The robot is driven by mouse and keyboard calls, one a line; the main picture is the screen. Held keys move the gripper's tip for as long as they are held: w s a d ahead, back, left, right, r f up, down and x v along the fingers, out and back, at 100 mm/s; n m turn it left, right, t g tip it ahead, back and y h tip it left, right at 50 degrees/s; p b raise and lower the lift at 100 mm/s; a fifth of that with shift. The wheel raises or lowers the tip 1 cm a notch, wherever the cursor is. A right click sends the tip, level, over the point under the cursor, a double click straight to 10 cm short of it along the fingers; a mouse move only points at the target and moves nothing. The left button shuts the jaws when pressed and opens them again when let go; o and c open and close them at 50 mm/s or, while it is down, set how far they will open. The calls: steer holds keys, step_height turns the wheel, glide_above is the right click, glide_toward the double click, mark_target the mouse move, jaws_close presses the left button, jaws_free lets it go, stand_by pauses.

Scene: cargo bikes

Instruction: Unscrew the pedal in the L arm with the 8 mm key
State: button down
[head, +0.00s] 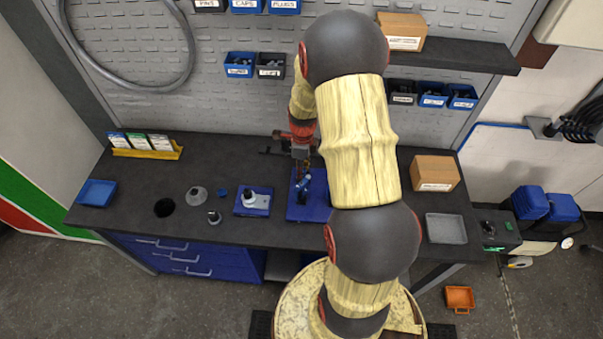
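My gripper (303,174) points down over the middle of the bench, just above a blue fixture (318,213). Small blue and dark parts stand on this fixture under the fingers. The crank arm, the pedal and the 8 mm key are too small and too covered to tell apart. The fingers are small and dark in this view, so I cannot tell if they are open or shut, or if they hold a key. My own arm hides the right side of the fixture.
Left of the fixture are a blue holder (244,211) with a pale part, grey parts (197,194), a black round opening (165,207) and a blue tray (97,193). Right of my arm are a cardboard box (435,172) and a grey tray (446,229). The bench front left is clear.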

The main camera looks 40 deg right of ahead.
steer(key=n, duration=0.3)
steer(key=shift+n+b, duration=0.3)
steer(key=shift+n, duration=0.1)
steer(key=n, duration=0.4)
steer(key=shift+d+n+b, duration=0.1)
steer(key=shift+n+b, duration=0.2)
steer(key=n, duration=0.3)
steer(key=shift+n+b, duration=0.45)
steer(key=shift+n, duration=1.85)
steer(key=shift+f+b, duration=0.3)
steer(key=shift+f, duration=0.1)
steer(key=c, duration=2.1)
jaws_free()
jaws_close()
